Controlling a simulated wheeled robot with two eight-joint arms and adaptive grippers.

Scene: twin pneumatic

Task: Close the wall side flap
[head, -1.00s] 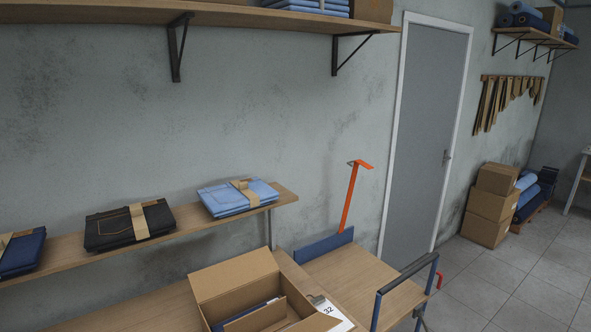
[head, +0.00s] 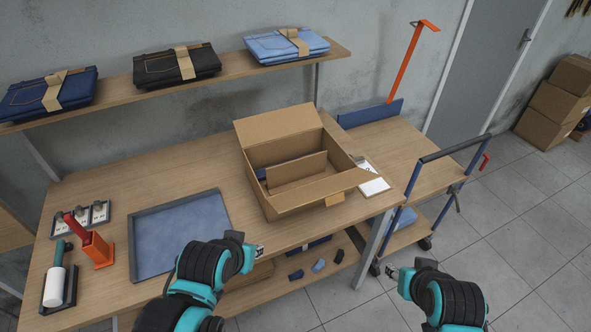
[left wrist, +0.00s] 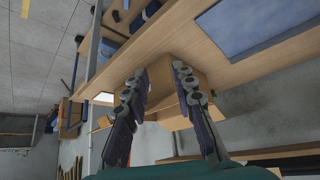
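An open cardboard box (head: 262,211) stands on the workbench. Its wall-side flap (head: 277,129) stands up and leans back toward the wall. Another flap (head: 298,171) lies angled inside the opening, and a flap on the right side (head: 345,184) spreads outward. Something dark blue shows inside. My left gripper (head: 257,249) is at the bench's front edge, in front of the box and apart from it. In the left wrist view its fingers (left wrist: 162,98) are spread and empty, with the box (left wrist: 172,72) beyond them. My right gripper (head: 391,271) is right of the bench; its fingers are too small to read.
A grey-blue tray (head: 180,235) and an orange tool (head: 96,248) are on the bench left of the box. A shelf (head: 112,96) with folded jeans runs above the back edge. A label card (head: 374,186) lies right of the box, and a cart (head: 385,150) stands beyond it.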

